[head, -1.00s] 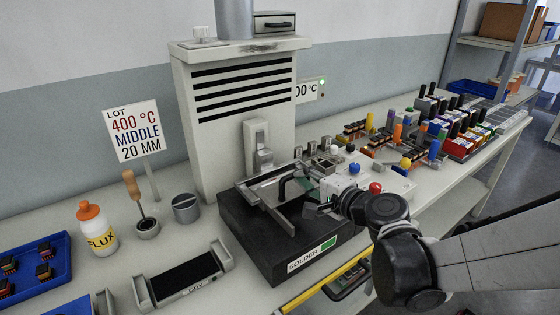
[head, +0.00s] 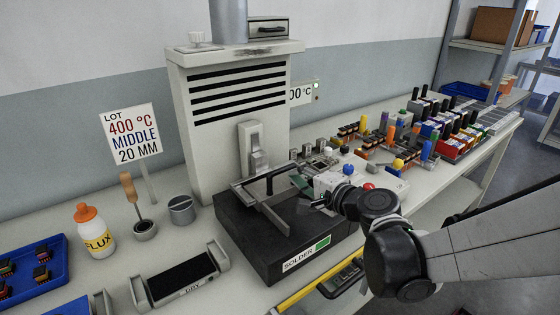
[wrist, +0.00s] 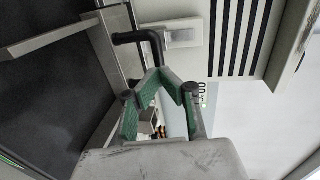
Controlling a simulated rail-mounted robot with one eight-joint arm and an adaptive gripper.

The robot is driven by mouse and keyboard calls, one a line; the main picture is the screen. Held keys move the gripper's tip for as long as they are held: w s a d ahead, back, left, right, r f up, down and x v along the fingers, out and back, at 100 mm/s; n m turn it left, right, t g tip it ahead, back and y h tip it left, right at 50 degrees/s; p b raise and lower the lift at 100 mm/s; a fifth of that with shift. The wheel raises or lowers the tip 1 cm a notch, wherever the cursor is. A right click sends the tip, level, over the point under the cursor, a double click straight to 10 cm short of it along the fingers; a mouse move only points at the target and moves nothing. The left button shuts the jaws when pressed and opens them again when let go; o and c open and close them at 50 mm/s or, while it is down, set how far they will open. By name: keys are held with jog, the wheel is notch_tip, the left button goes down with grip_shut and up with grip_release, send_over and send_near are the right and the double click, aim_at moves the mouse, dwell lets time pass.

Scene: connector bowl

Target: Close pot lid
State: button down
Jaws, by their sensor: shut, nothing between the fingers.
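The solder pot is a black block (head: 240,235) labelled SOLDER, in front of the white fume cabinet. A grey metal lid frame (head: 262,208) with a black handle (head: 268,182) lies over its top; the wrist view shows the handle (wrist: 145,45) just beyond the fingers. Whether the lid fully covers the opening cannot be told. My gripper (head: 306,190) is at the right of the handle, above the pot's right side. In the wrist view its green-padded fingers (wrist: 172,80) meet at the tips, empty, and appear close to the handle.
The white cabinet (head: 235,120) rises behind the pot. A DRY tray (head: 180,275), a grey cup (head: 182,210) and a flux bottle (head: 95,232) stand to the left. A white box with coloured knobs (head: 340,183) and several connectors stand right.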

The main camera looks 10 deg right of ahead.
jog(key=s+d+n+g+h, duration=0.2)
jog(key=s+n, duration=0.4)
jog(key=s, duration=0.4)
jog(key=s+d+n+g+h+p, duration=0.1)
jog(key=s+d+n+g+h, duration=0.2)
jog(key=s, duration=0.8)
jog(key=n+g+h, duration=0.2)
jog(key=n, duration=0.1)
jog(key=shift+s+d+n+p, duration=0.15)
jog(key=shift+n+p, duration=0.15)
jog(key=shift+n, duration=0.1)
jog(key=c, duration=2.5)
grip_release()
jog(key=shift+f, duration=0.15)
